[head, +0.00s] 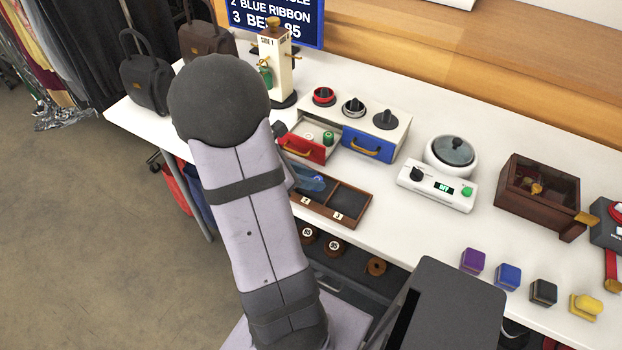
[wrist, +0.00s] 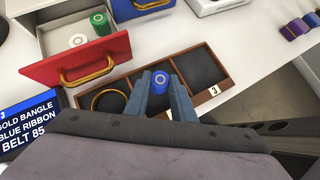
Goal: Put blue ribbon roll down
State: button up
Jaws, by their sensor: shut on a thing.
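In the wrist view, the blue ribbon roll (wrist: 160,78) is between the two blue-grey fingers of my gripper (wrist: 160,86), which is shut on it. The roll's pale-ringed end faces the camera. It is at the middle compartment of a wooden tray (wrist: 222,96) with dark lining; I cannot tell if it touches the bottom. A gold bangle (wrist: 108,101) lies in the compartment to its left. The right compartment, labelled 3, is empty. In the head view, my gripper (head: 312,180) is over the tray (head: 328,217), partly hidden by my arm.
An open red drawer (wrist: 97,62) behind the tray holds a green roll (wrist: 100,22) and a white disc (wrist: 78,40). A shut blue drawer (head: 369,146) is beside it. A white dial device (head: 437,188) stands to the right. The order sign (head: 277,16) reads gold bangle, blue ribbon, belt 85.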

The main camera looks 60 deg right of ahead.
jog(key=shift+f, duration=0.15)
jog(key=shift+f, duration=0.15)
jog(key=o, duration=1)
jog(key=shift+r, duration=0.2)
jog(key=shift+r, duration=0.15)
jog(key=v, duration=1.2)
